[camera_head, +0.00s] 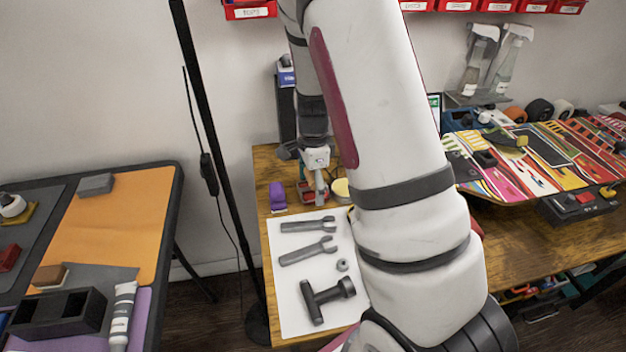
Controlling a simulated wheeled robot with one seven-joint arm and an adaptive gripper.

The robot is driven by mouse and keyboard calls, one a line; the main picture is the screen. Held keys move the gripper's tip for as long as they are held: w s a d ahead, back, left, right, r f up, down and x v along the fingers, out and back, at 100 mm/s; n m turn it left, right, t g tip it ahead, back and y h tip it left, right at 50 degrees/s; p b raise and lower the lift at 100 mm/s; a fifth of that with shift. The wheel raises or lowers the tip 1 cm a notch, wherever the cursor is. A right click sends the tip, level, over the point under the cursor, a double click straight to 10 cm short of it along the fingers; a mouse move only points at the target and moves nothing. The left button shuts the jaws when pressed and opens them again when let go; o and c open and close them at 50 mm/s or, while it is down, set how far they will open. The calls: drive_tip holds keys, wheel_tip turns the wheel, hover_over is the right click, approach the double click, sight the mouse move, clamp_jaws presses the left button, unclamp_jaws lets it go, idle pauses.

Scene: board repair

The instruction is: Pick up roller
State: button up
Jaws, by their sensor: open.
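My gripper (319,192) points down over the back left of the wooden table (512,240). It is small in view and its fingertips are partly hard to make out; it looks open. Right by it are a small red object (305,190) and a yellow round object (341,187), partly behind my arm. A purple item (277,194) stands a little to the left, apart from the gripper. I cannot tell for certain which object is the roller. My own arm covers much of the middle of the table.
A white mat (284,262) holds two wrenches (308,251), a nut (342,265) and a black T-shaped tool (325,298). A colourful board (560,160) lies at right, with a tool on it. A separate table (140,225) stands left, beyond a black pole (215,140).

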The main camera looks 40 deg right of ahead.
drive_tip(key=c, duration=1.1)
drive_tip(key=shift+r, duration=0.15)
drive_tip(key=shift+c, duration=0.2)
wheel_tip(320, 180, up, 10)
drive_tip(key=shift+f+p, duration=0.1)
drive_tip(key=shift+p, duration=0.75)
drive_tip(key=o, duration=0.7)
drive_tip(key=c, duration=0.4)
drive_tip(key=shift+a, duration=0.1)
